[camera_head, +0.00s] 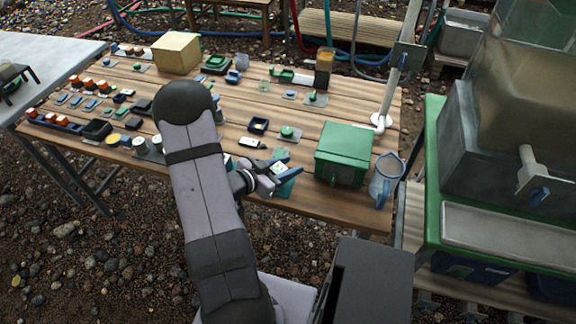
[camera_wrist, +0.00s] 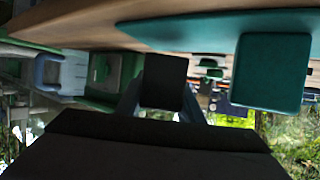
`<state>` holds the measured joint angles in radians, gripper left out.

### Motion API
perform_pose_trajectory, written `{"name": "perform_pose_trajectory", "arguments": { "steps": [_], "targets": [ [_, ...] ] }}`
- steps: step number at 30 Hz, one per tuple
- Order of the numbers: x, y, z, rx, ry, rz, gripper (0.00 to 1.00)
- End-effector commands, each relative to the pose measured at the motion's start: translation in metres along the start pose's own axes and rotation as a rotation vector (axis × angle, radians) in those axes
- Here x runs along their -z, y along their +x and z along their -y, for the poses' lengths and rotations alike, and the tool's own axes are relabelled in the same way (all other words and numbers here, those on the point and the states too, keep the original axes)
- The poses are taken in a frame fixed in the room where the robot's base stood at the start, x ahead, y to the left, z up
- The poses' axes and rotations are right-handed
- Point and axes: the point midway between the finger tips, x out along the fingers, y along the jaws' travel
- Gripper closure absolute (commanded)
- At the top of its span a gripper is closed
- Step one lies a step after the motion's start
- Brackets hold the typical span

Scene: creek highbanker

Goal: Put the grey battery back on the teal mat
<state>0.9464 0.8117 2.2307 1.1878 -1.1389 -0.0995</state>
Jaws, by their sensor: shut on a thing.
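My gripper (camera_head: 277,172) is at the front edge of the wooden table, over the teal mat (camera_head: 287,186). It is shut on the grey battery, a dark block (camera_wrist: 164,82) between the fingers in the wrist view. In the head view the fingers and arm largely hide the battery. In the wrist view, which is upside down, the teal mat (camera_wrist: 190,33) lies just beyond the battery. A teal block (camera_wrist: 270,72) stands on the mat beside the battery. I cannot tell whether the battery touches the mat.
A green box (camera_head: 343,153) and a clear blue jug (camera_head: 385,180) stand right of my gripper. A small white-labelled item (camera_head: 251,142) and a dark tray (camera_head: 258,125) lie behind it. Several small parts crowd the table's left side.

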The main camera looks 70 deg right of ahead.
Motion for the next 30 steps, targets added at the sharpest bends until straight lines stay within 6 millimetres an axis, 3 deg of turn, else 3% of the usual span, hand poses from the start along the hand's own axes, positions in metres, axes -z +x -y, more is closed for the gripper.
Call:
{"name": "perform_pose_trajectory", "arguments": {
  "steps": [30],
  "targets": [
    [-0.0067, 0.0030, 0.0003, 0.000, 0.001, -0.001, 0.98]
  ]
}}
